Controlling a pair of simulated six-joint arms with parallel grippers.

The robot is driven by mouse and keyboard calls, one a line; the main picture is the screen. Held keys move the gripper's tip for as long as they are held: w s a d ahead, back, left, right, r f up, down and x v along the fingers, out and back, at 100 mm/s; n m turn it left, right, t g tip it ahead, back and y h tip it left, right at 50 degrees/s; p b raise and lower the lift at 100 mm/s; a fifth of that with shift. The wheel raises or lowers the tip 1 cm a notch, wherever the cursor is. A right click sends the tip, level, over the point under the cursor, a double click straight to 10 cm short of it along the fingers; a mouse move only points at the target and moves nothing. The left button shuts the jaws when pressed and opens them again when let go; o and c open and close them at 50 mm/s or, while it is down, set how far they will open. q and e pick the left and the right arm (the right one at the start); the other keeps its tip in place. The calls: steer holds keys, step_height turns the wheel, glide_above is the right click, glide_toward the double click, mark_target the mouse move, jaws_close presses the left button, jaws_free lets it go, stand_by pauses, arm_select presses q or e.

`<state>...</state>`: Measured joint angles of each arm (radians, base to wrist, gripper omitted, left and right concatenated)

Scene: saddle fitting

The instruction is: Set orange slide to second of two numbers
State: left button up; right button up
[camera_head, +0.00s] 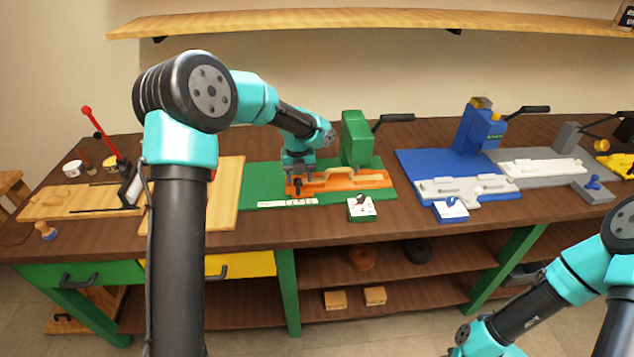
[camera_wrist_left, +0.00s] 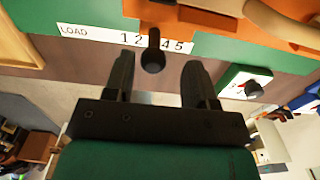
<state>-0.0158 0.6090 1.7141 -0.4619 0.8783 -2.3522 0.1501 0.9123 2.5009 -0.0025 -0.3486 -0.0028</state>
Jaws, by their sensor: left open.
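The orange slide (camera_head: 345,181) lies on the green fixture's base (camera_head: 252,182). Its black knob (camera_wrist_left: 153,52) points toward the wrist camera, over the white number strip (camera_wrist_left: 88,34). The strip reads LOAD, 1, 2, 4, 5; the knob covers the place between 2 and 4. The strip also shows in the head view (camera_head: 288,203). My left gripper (camera_wrist_left: 157,78) is open, with one finger on each side of the knob and visible gaps. In the head view the left gripper (camera_head: 298,181) is at the slide's left end. My right gripper is out of view.
A blue fixture (camera_head: 430,165) is to the right, a wooden board (camera_head: 225,190) to the left.

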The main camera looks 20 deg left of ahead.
arm_select(q)
steer(key=shift+r, duration=1.65)
